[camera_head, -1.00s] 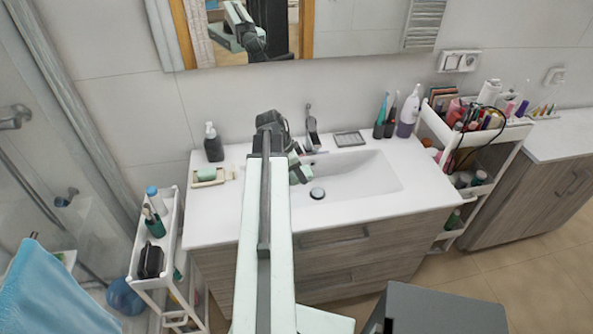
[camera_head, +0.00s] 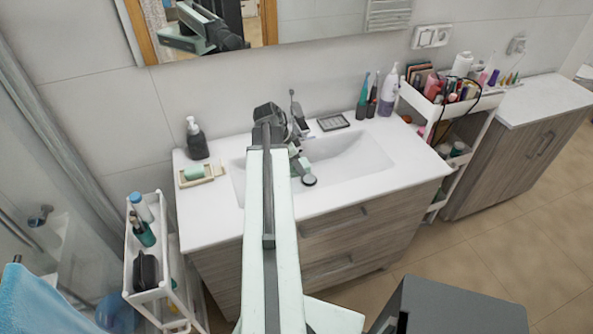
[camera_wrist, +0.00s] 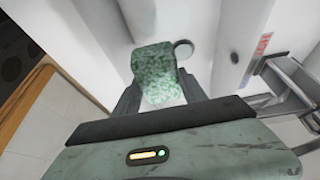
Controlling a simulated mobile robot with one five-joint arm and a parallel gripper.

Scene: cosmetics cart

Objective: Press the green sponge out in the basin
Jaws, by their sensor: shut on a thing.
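The mottled green sponge (camera_wrist: 157,72) is between the two fingers of my gripper (camera_wrist: 160,92) in the wrist view, with its far end sticking out past them. In the head view my gripper (camera_head: 301,164) is over the left part of the white basin (camera_head: 355,160), near the round drain (camera_head: 309,180). The drain also shows just beyond the sponge in the wrist view (camera_wrist: 183,48). My arm hides most of the sponge in the head view. I cannot tell whether the sponge touches the basin floor.
A tap (camera_head: 296,112) stands behind the basin, close to my gripper. A soap dish (camera_head: 213,171) with a green bar and a dark dispenser (camera_head: 196,141) are left. Bottles and toothbrushes stand at back right. White carts flank the vanity. The basin's right side is clear.

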